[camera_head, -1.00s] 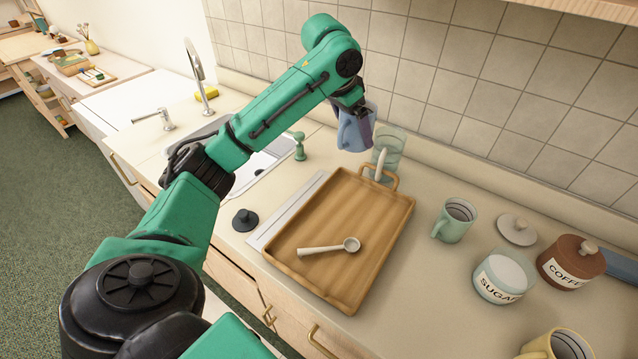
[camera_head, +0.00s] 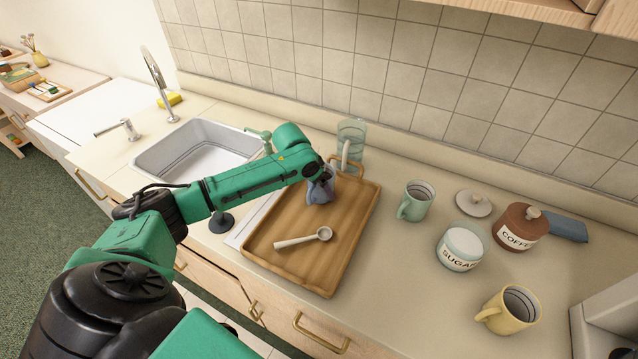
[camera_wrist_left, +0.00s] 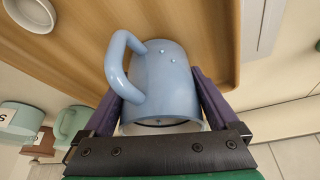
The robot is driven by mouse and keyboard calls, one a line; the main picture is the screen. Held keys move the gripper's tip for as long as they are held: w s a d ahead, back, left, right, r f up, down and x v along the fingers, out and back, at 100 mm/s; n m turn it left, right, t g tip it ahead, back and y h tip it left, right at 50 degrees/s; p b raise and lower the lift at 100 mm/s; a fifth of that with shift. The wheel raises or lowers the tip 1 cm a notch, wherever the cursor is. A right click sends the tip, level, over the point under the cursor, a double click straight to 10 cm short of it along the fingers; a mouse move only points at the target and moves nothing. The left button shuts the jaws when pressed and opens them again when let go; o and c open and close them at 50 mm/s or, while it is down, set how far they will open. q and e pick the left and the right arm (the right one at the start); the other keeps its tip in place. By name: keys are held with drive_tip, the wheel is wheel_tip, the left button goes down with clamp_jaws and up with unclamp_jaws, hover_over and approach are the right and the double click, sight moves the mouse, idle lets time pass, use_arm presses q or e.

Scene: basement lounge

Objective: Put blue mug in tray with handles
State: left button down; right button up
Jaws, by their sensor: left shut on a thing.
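The blue mug (camera_wrist_left: 165,85) is between the two fingers of my left gripper (camera_wrist_left: 158,105) in the left wrist view, with its handle pointing left there. The gripper is shut on it. In the head view the blue mug (camera_head: 320,188) is partly hidden by my left gripper (camera_head: 324,180), over the back part of the wooden tray with handles (camera_head: 345,240). The tray's wood also fills the background in the left wrist view (camera_wrist_left: 200,20). I cannot tell whether the mug touches the tray floor. My right gripper is not in view.
To the right are a green mug (camera_head: 416,202), a sugar jar (camera_head: 463,247), a coffee jar (camera_head: 520,228) and a yellow mug (camera_head: 509,310). The sink (camera_head: 198,150) is left.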

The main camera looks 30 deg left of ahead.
use_arm(q)
drive_tip(key=shift+w+a+f, duration=0.1)
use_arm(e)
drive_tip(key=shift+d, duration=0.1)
use_arm(q)
unclamp_jaws()
drive_tip(key=shift+r, duration=0.2)
drive_tip(key=b+v, duration=0.1)
drive_tip(key=v, duration=1.1)
drive_tip(key=shift+b, duration=0.35)
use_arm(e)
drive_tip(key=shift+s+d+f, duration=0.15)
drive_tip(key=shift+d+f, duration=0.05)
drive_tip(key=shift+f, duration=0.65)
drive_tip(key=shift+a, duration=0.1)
